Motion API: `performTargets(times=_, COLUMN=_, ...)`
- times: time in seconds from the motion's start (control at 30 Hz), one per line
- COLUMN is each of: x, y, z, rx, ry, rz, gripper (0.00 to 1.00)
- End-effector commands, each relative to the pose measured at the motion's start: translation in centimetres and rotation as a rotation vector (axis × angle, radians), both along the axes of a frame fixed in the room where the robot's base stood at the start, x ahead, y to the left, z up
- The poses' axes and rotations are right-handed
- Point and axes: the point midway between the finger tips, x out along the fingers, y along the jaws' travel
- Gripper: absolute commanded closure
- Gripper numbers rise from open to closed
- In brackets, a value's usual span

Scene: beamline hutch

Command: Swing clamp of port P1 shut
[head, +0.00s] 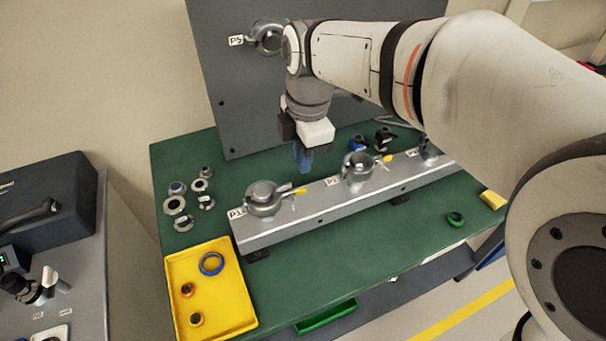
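Port P1 (265,200) is at the left end of the grey metal rail, with its label (236,213) beside it. A round grey clamp sits around the port. Its arm with a yellow tip (300,191) sticks out to the right; I cannot tell whether the clamp is fully closed. My gripper (304,162) points down with blue fingers, behind the rail in the picture, above and close to the yellow tip. It appears apart from the clamp. The gap between the fingers cannot be made out.
The rail (320,218) carries a middle port (357,168) and a right port (430,152), partly covered by my arm. A yellow tray (240,318) with rings lies front left. Loose flanges (174,205) lie left. A dark panel (215,60) with another port stands behind.

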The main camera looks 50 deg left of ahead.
Motion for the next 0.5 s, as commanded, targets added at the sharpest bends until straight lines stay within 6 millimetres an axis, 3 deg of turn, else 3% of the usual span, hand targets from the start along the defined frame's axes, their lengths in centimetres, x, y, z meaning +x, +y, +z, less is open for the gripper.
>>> performTargets(times=0.13, x=0.8, y=-3.8, z=-1.1, rx=0.137, ry=0.084, rz=-0.056, gripper=1.00)
performTargets(times=0.3, x=0.6, y=-8.2, z=-1.1, rx=0.333, ry=0.166, rz=-0.118, gripper=1.00)
performTargets(times=0.5, x=0.2, y=-11.4, z=-0.9, rx=0.500, ry=0.203, rz=-0.168, gripper=1.00)
